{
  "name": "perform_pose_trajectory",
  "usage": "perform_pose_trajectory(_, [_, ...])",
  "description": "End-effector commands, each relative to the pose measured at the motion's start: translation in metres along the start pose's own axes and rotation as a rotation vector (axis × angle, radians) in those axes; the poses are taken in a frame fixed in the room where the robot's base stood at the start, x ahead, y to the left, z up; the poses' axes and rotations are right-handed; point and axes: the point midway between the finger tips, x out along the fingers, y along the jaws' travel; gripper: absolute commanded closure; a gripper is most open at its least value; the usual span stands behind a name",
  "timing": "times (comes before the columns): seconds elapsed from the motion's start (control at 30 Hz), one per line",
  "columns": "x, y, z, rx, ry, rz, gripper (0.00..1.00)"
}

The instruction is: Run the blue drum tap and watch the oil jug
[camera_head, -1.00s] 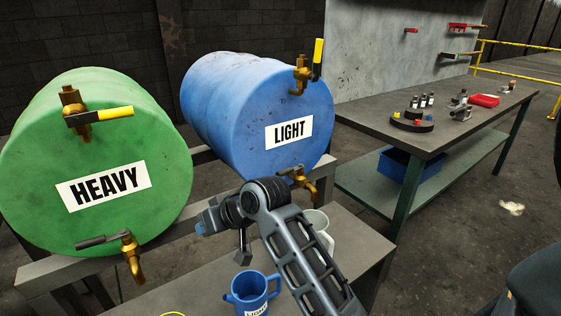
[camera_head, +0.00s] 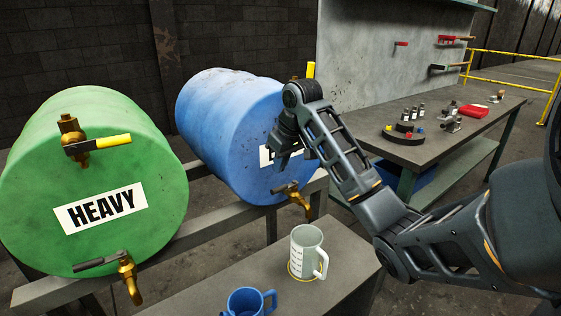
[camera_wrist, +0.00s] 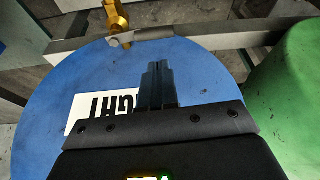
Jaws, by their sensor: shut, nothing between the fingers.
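The blue drum (camera_head: 225,130) lies on its side on a rack. Its lower brass tap (camera_head: 299,198) has a grey lever turned across it. This tap also shows in the wrist view (camera_wrist: 122,18). My gripper (camera_head: 282,160) is shut and empty in front of the drum's face, above the lower tap, and hides part of the LIGHT label. In the wrist view the closed fingers (camera_wrist: 158,68) point toward the tap, apart from it. A pale graduated jug (camera_head: 304,254) stands on the bench below the tap, on a yellow ring. I see no oil stream; its oil level is unclear.
A blue jug (camera_head: 240,302) stands at the front of the bench (camera_head: 345,250). The green HEAVY drum (camera_head: 150,160) with two taps is at left.

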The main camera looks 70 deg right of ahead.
Motion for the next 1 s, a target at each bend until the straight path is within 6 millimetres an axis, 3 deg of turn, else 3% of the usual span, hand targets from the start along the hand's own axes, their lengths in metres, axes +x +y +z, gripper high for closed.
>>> perform_pose_trajectory(0.2, [0.038,0.001,0.001,0.001,-0.003,0.000,1.00])
perform_pose_trajectory(0.4, [0.059,0.000,0.000,0.000,0.000,0.000,1.00])
perform_pose_trajectory(1.0, [0.068,0.006,-0.008,-0.009,0.000,-0.001,1.00])
